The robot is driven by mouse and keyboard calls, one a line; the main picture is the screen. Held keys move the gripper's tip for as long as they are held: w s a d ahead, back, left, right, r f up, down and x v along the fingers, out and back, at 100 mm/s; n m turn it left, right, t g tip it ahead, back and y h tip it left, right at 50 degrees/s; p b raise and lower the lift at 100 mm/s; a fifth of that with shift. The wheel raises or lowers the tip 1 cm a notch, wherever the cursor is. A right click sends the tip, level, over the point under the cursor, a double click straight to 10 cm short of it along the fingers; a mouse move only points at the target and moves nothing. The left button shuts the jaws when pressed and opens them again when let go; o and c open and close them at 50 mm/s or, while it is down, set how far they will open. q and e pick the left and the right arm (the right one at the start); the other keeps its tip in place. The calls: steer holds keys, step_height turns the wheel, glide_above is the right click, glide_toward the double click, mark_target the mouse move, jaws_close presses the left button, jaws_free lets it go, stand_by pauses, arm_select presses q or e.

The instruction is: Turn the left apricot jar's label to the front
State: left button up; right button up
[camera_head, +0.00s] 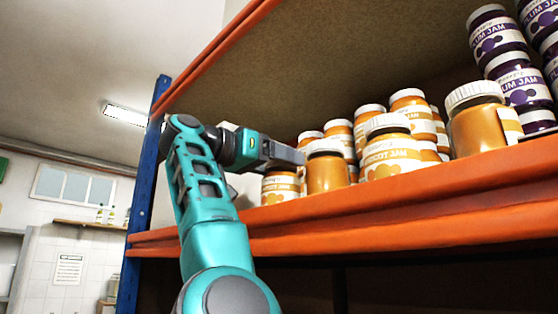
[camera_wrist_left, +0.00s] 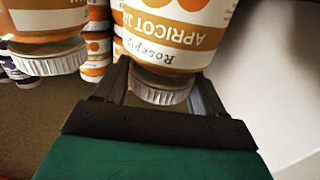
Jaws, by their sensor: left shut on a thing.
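The left apricot jar (camera_head: 327,176) stands at the shelf front in the head view, with a white lid and a plain orange side facing out. In the left wrist view the same jar (camera_wrist_left: 185,15) appears upside down, its white and orange apricot label facing that camera. My left gripper (camera_head: 304,157) reaches in from the left at lid height. In the left wrist view the gripper (camera_wrist_left: 160,92) has its fingers on both sides of the white lid, shut on it. My right gripper is in neither view.
A labelled apricot jar (camera_head: 391,150) stands close to the right, and another jar (camera_head: 478,122) shows a mostly plain side. A labelled jar (camera_head: 281,186) stands at the left under my gripper. Plum jars (camera_head: 497,38) are stacked at far right. A blue post (camera_head: 146,170) and orange beams (camera_head: 400,200) bound the shelf.

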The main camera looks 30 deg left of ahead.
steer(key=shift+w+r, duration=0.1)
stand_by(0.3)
arm_select(q)
steer(key=shift+f+b, duration=0.2)
steer(key=shift+b, duration=0.1)
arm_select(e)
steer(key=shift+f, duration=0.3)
arm_select(q)
steer(key=o, duration=1.6)
steer(key=shift+o, duration=0.5)
steer(key=shift+f, duration=0.15)
steer(key=shift+s, duration=0.1)
steer(key=shift+s+a, duration=0.25)
steer(key=shift+s, duration=0.05)
steer(key=b+v, duration=0.3)
steer(key=v, duration=0.9)
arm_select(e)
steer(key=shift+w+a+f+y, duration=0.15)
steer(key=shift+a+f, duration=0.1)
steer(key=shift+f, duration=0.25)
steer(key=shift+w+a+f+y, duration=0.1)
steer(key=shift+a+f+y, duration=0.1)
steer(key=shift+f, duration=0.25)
